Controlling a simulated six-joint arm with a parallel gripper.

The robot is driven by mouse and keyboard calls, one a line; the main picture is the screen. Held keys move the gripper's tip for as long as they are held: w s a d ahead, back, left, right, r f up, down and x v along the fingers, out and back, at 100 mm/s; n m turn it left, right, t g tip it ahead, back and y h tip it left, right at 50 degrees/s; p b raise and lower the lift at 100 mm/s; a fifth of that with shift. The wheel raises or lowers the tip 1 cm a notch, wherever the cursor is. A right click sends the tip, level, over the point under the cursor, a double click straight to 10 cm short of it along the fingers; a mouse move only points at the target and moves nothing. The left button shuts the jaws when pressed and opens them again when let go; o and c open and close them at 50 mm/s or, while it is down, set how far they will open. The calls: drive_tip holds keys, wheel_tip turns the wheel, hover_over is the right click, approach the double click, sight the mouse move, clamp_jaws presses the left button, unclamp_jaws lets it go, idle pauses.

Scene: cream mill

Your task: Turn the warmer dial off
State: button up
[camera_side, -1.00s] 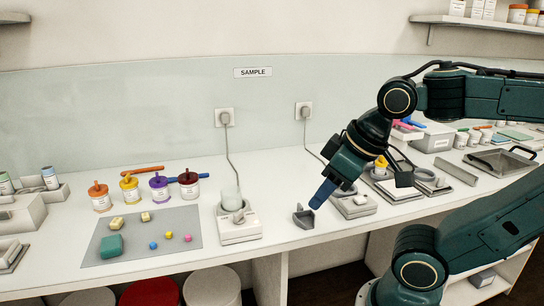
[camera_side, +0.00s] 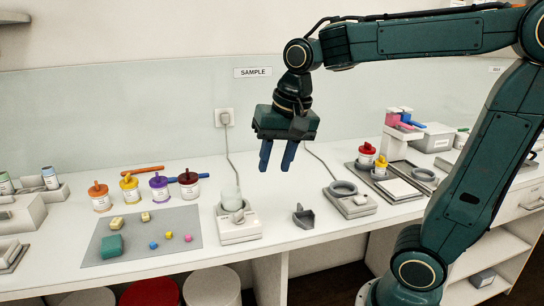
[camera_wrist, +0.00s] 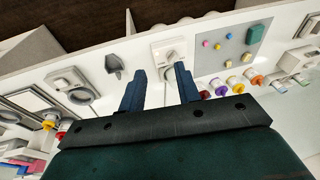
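A white warmer unit (camera_side: 240,232) with a beaker (camera_side: 231,199) on top stands on the counter, left of centre, with a cord to the wall. A dial shows on its top near the beaker, but its setting is too small to read. A second corded unit (camera_side: 357,208) with a grey ring on it stands to the right. My gripper (camera_side: 275,169) is open and empty, above the counter and apart from both units. In the wrist view the beaker unit (camera_wrist: 162,46) lies just beyond my fingertips, and the ring unit (camera_wrist: 66,76) is left.
A small grey holder (camera_side: 303,217) stands between the two units. A grey mat (camera_side: 128,247) with colored pieces lies left, with several lidded jars (camera_side: 160,189) behind it. A tray with red and yellow jars (camera_side: 367,154) is at right.

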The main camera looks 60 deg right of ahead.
drive_tip(key=w+d+f+m+g, duration=0.1)
drive_tip(key=w+d+m+g, duration=0.1)
drive_tip(key=w+m, duration=0.4)
drive_tip(key=m+g, duration=0.1)
drive_tip(key=m, duration=0.2)
hover_over(239, 212)
wheel_tip(239, 212, down, 4)
drive_tip(key=shift+r, duration=0.25)
drive_tip(key=shift+f, duration=0.15)
wheel_tip(239, 212, down, 14)
drive_tip(key=shift+r, duration=0.25)
clamp_jaws()
